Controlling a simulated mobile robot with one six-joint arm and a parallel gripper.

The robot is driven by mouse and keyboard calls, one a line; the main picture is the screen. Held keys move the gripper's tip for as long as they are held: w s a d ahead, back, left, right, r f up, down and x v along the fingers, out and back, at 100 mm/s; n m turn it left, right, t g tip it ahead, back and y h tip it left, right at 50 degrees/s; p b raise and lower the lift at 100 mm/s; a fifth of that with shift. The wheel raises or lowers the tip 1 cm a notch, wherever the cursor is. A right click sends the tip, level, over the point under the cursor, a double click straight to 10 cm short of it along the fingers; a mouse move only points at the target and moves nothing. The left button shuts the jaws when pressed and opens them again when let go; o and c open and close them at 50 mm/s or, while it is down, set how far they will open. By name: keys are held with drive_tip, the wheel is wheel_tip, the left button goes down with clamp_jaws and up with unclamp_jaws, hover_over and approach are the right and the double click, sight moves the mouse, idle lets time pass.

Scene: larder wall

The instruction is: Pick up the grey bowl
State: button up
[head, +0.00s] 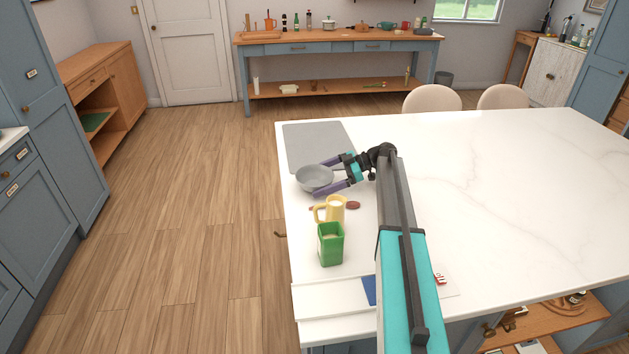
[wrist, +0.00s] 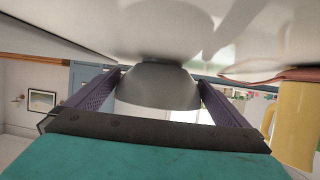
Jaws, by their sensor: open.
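The grey bowl (head: 313,178) stands on the white island top near its left edge, by the front of a grey mat. My gripper (head: 326,178) is open, with its two purple fingers reaching left to either side of the bowl. In the wrist view the bowl (wrist: 158,86) appears upside down between the two fingers (wrist: 158,95). Small gaps seem to show beside the bowl, but I cannot tell whether either finger touches it.
A yellow mug (head: 330,210) stands just in front of the bowl, with a reddish-brown object (head: 353,206) beside it. A green container (head: 330,245) stands nearer. The grey mat (head: 318,143) lies behind. The island top (head: 510,190) is clear on the right.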

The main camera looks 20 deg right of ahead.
drive_tip(key=shift+x, duration=1)
drive_tip(key=c, duration=0.9)
drive_tip(key=shift+r, duration=0.1)
wheel_tip(320, 180, up, 10)
drive_tip(key=b, duration=0.2)
drive_tip(key=shift+b, duration=0.4)
